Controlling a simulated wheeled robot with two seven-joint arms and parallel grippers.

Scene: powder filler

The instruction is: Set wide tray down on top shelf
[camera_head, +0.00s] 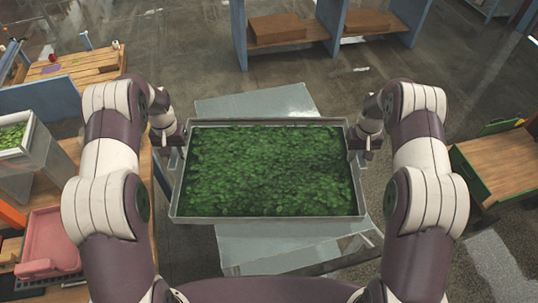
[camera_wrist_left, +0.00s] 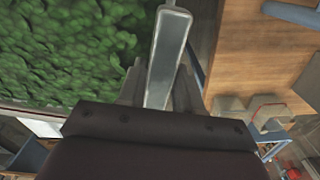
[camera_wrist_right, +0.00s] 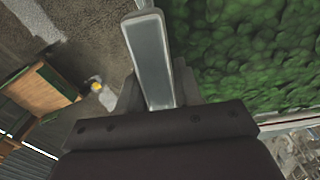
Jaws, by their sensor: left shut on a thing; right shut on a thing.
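The wide tray (camera_head: 268,218) is a shallow grey metal tray filled with green leafy matter (camera_head: 270,170). It is in front of me between my two arms and looks about level in the head view. My left gripper (camera_head: 178,148) is shut on the tray's left side, and the left wrist view shows its fingers around a grey metal handle (camera_wrist_left: 168,50). My right gripper (camera_head: 358,146) is shut on the right side, with its fingers around a similar handle (camera_wrist_right: 149,55). A blue-framed shelf unit (camera_head: 333,25) with wooden boards stands beyond, its top cut off by the picture.
A wooden bench on the left carries a smaller tray of green leaves (camera_head: 14,138) and a pink container (camera_head: 50,242). A wooden table with a green edge (camera_head: 500,160) stands at right.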

